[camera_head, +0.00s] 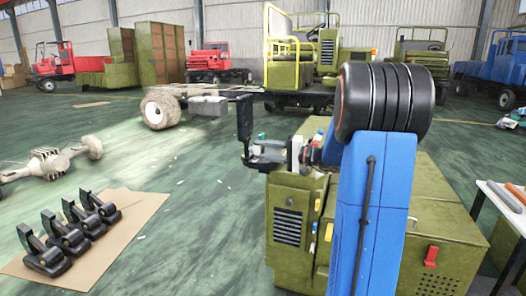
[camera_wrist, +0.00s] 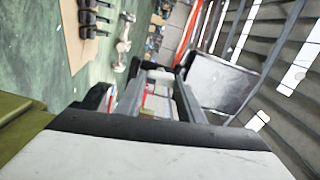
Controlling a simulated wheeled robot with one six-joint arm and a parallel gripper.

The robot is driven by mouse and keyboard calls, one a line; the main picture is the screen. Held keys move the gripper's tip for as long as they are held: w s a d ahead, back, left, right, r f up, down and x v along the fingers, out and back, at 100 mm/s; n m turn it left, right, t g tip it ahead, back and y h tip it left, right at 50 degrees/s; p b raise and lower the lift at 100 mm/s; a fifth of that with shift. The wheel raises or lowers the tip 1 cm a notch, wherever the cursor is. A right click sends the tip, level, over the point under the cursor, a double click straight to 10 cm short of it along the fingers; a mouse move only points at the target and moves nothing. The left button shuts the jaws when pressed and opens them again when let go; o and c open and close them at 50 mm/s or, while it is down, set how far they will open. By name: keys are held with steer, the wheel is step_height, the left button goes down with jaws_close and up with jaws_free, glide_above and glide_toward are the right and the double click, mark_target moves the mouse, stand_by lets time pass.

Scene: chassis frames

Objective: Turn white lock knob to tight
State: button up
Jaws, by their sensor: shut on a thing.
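My gripper (camera_head: 262,158) is at the end of my blue arm, left of the arm in the head view and just above the green cabinet's left edge. In the wrist view its grey fingers (camera_wrist: 158,92) reach forward and close at a dark cross bar. A black mirror-like panel (camera_head: 245,118) stands upright at the fingertips; it also shows in the wrist view (camera_wrist: 213,82), right of the fingers. My gripper appears shut on the bar of this panel. I cannot make out a white lock knob in either view; small parts near the fingertips are unclear.
Several black pedal-like parts (camera_head: 62,240) lie on cardboard at lower left. A loose axle (camera_head: 48,163) lies at left. A truck chassis (camera_head: 215,102) stands behind. Green floor between is mostly clear.

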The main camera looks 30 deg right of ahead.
steer(key=shift+m, duration=0.9)
steer(key=o, duration=1.1)
steer(key=shift+d+f, duration=0.1)
steer(key=shift+c, duration=0.2)
steer(key=v, duration=1.7)
steer(key=shift+s, duration=0.2)
steer(key=shift+d, duration=0.1)
